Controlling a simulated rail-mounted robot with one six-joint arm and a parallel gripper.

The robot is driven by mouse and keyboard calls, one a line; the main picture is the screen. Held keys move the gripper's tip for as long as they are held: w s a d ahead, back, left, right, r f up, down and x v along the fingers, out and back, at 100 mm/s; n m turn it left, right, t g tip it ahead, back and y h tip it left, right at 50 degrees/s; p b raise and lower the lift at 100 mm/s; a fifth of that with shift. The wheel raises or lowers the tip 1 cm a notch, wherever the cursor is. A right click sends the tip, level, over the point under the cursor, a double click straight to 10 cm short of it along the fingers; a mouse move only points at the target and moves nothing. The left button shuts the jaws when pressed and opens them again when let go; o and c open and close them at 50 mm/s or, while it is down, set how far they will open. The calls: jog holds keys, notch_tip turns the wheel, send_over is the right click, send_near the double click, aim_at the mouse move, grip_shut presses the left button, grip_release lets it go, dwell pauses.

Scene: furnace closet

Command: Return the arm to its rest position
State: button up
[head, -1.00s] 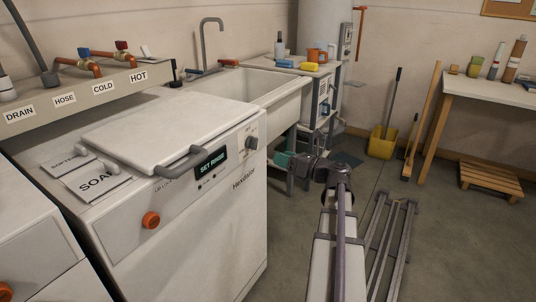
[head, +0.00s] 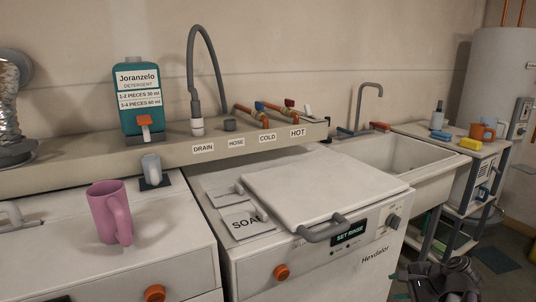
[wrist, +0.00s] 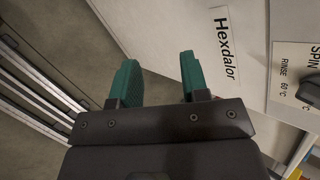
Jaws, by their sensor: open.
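In the wrist view my gripper (wrist: 157,68) has two green fingers standing apart with nothing between them. Its fingertips are near the white front of the machine labelled Hexdalor, and I cannot tell the exact gap. In the head view part of my dark arm shows at the lower right edge, low in front of that machine's right side; the fingers are not clear there. The Hexdalor washer (head: 330,270) has its white lid (head: 325,190) down, and its display reads SET RINSE.
A pink mug (head: 106,212) stands on the left machine. A teal detergent bottle (head: 138,90) with an orange tap stands on the ledge behind. A sink (head: 385,160) and a cart top (head: 450,135) with cups and a yellow sponge are at the right. Metal rails (wrist: 35,75) run along the floor.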

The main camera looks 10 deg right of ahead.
jog(key=s+a+r+n+g+h+p, duration=0.1)
jog(key=a+r+n+g+h+p, duration=0.1)
jog(key=a+r+n+p, duration=0.6)
jog(key=s+a+r+n+g+h+p, duration=0.2)
jog(key=a+r+n+g+p, duration=0.3)
jog(key=a, duration=1.2)
notch_tip(320, 180, up, 6)
jog(key=n+h+p, duration=0.1)
jog(key=n+p, duration=0.2)
jog(key=p, duration=0.4)
jog(key=shift+s+a, duration=0.3)
jog(key=shift+c, duration=0.3)
dwell(0.7)
